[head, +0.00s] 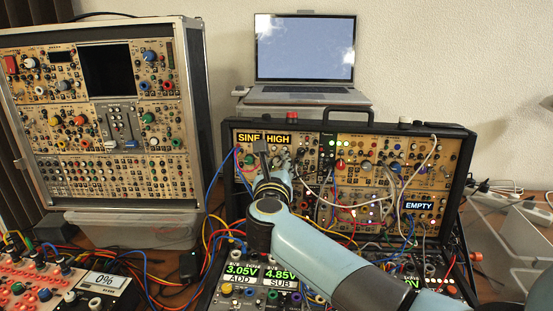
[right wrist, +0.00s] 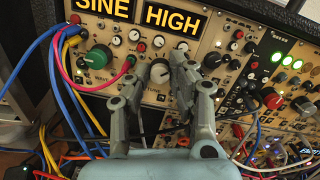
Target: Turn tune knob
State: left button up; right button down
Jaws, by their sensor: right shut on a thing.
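The tune knob (right wrist: 160,72) is a grey and black knob with a white pointer line, on a beige module panel under the SINE and HIGH labels. My right gripper (right wrist: 158,78) has a finger on each side of the knob and is shut on it in the right wrist view. In the head view my right gripper (head: 270,160) reaches the upper left of the open synth case (head: 228,165), and the arm and gripper hide the knob there. My left gripper is not in view.
A large green knob (right wrist: 96,59) with blue, yellow and pink cables beside it sits left of my fingers. A red knob (right wrist: 273,101) and more cables are to the right. A laptop (head: 305,50) stands behind, and a tall synth case (head: 195,100) is at the left.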

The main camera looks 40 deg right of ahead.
jog(key=shift+n+y+p, duration=0.3)
jog(key=shift+n+p, duration=1.35)
jog(key=shift+n, duration=0.25)
jog(key=c, duration=1.2)
grip_release()
jog(key=v, duration=1.2)
jog(key=shift+f, duration=0.1)
